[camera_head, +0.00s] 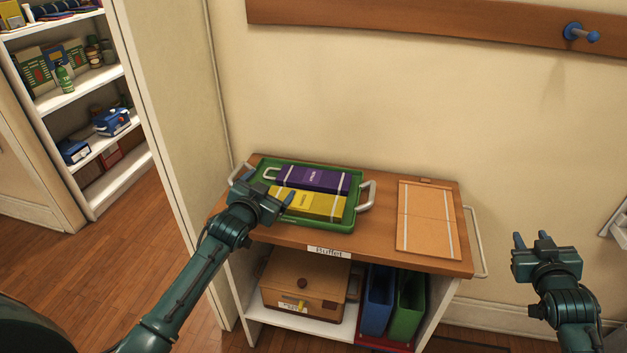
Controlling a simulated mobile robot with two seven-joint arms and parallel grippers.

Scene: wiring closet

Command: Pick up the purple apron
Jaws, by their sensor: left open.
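The purple apron (314,179) is a flat folded bundle with a pale band and a small label. It lies in the green tray (357,172) on top of the wooden cabinet, behind a similar yellow bundle (318,204). My right gripper (531,239) is open and empty, to the right of the cabinet.
A flat brown board (427,220) lies on the right of the cabinet top (378,231). Below are a brown box (305,283) and blue and green binders (378,300). A peg rail (430,24) runs along the wall behind. White shelves with goods stand at left.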

